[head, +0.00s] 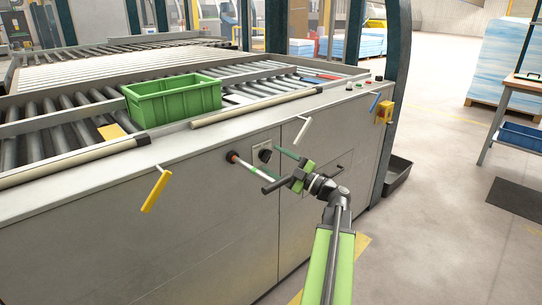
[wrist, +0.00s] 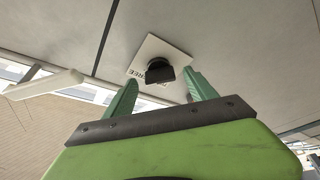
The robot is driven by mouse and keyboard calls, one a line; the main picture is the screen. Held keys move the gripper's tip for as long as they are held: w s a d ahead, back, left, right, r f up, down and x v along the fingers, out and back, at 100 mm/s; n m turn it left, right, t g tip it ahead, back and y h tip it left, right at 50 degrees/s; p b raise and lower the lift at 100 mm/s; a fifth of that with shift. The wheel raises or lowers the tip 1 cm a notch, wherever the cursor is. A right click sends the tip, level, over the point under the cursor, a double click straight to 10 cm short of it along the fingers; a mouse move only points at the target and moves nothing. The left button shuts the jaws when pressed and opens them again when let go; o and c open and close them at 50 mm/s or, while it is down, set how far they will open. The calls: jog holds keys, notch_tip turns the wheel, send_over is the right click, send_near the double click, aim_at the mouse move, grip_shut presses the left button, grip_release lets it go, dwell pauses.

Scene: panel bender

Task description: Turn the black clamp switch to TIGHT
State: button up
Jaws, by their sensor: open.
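The black clamp switch (head: 265,155) is a knob on the grey front panel of the machine. In the wrist view the switch (wrist: 160,71) sits on a pale square plate (wrist: 150,48). The word FREE shows at the plate's left; other lettering is mostly hidden behind the knob. My gripper (head: 268,159) is in front of the panel, close to the switch. In the wrist view my gripper (wrist: 162,79) is open, with one green finger to either side of the switch in the picture. I see no finger touching it, and the depth gap is hard to judge.
A rod with an orange-red end (head: 233,157) is just left of the switch. A pale lever (head: 302,130) is up to its right, and a yellow lever (head: 155,190) is farther left. A green crate (head: 172,102) stands on the rollers. The floor (head: 440,220) at right is open.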

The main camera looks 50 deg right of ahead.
jog(key=shift+w+a+r, duration=0.15)
jog(key=shift+w, duration=0.5)
jog(key=c, duration=1.4)
